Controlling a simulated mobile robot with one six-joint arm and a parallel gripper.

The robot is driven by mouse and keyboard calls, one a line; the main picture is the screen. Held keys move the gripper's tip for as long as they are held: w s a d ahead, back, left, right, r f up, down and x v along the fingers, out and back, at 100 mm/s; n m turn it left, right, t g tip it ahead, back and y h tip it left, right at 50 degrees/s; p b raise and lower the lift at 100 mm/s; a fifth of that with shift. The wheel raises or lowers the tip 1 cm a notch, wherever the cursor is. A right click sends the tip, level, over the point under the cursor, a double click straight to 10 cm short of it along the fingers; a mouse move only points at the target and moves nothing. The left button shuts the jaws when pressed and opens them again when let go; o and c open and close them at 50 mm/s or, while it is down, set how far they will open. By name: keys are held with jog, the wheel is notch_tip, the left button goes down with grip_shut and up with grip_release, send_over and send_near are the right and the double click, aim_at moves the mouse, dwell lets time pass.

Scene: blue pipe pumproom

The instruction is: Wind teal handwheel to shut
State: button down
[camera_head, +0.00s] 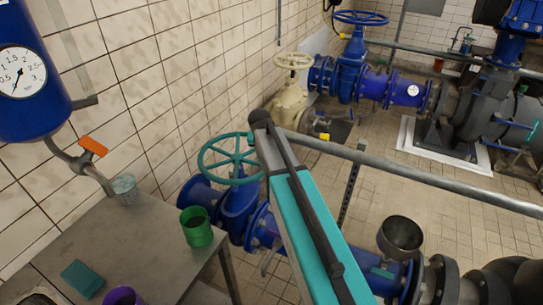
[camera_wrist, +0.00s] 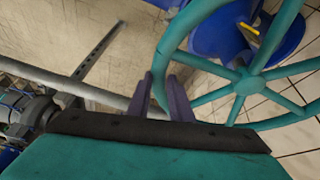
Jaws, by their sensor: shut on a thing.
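The teal handwheel (camera_head: 236,157) sits on top of a blue valve (camera_head: 239,205) in the head view, left of my arm. It also shows large at the right of the wrist view (camera_wrist: 243,82), with its spokes and hub. My gripper (camera_wrist: 160,90) is shut on the left part of the wheel's rim, with one dark finger on each side of it. In the head view my arm hides the fingers and the right edge of the wheel.
A grey pipe rail (camera_head: 400,171) runs past the wheel on the right. A metal table (camera_head: 150,240) stands at the lower left with a green cup (camera_head: 196,228) near its edge. A cream handwheel (camera_head: 293,61) and a blue handwheel (camera_head: 361,17) stand farther back.

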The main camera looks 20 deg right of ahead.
jog(key=shift+s+a+f, duration=0.1)
jog(key=shift+s+a, duration=0.05)
jog(key=shift+s, duration=0.1)
jog(key=c, duration=1.6)
grip_release()
jog(key=shift+s, duration=0.1)
jog(key=shift+r, duration=0.25)
jog(key=shift+b+v, duration=1.5)
jog(key=shift+v, duration=5.2)
